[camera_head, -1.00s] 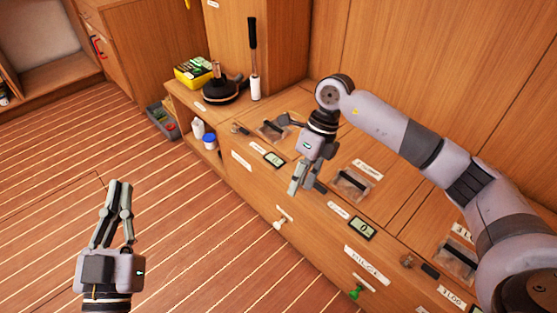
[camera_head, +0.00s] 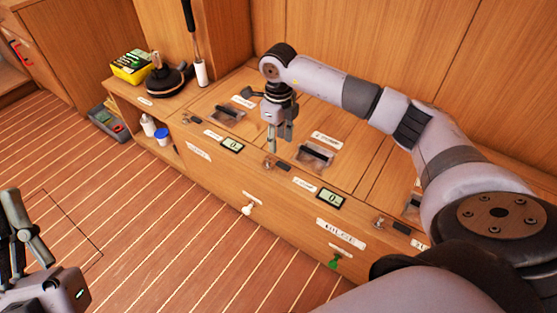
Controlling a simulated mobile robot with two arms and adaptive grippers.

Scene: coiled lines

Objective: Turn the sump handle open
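On the front of the wooden locker, a white handle (camera_head: 248,209) and a green handle (camera_head: 335,261) stick out below labels. Small metal fittings with dark levers lie on the top, one in the middle (camera_head: 276,165) and one to the right (camera_head: 384,223). The labels are too small to tell which is the sump handle. My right gripper (camera_head: 279,148) points down over the top, near the middle fitting; its fingers are apart with nothing between them. My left gripper (camera_head: 14,222) is at the lower left over the floor, partly cut off by the picture edge; its finger gap is unclear.
Small displays (camera_head: 331,198) and clear-covered boxes (camera_head: 315,155) sit on the locker top. A black winch-like thing (camera_head: 168,80), a yellow box (camera_head: 131,67) and an upright black-and-white handle (camera_head: 195,50) stand at its left end. A grey tray (camera_head: 109,124) is on the floor, which is otherwise clear.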

